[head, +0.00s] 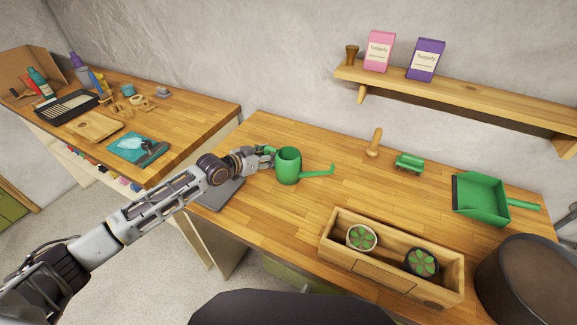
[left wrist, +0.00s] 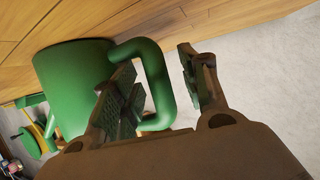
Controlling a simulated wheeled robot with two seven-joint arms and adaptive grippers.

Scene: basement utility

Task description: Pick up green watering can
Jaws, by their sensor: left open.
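The green watering can (head: 288,167) stands upright on the wooden workbench (head: 235,205), its spout pointing right and its handle on the left. My left gripper (head: 264,156) reaches in from the left at the handle side. In the left wrist view the can's body (left wrist: 72,90) fills the left, and the looped handle (left wrist: 158,85) passes between the two open fingers of my left gripper (left wrist: 160,65). One finger is in the gap between handle and body; the other is outside the handle. I cannot tell whether either touches it. My right gripper is not in view.
A wooden planter box (head: 333,232) with two small succulents stands front right of the can. A wooden tool (head: 375,143), a green brush (head: 409,163) and a green dustpan (head: 481,197) lie behind and right. A dark round container (head: 520,280) stands at right.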

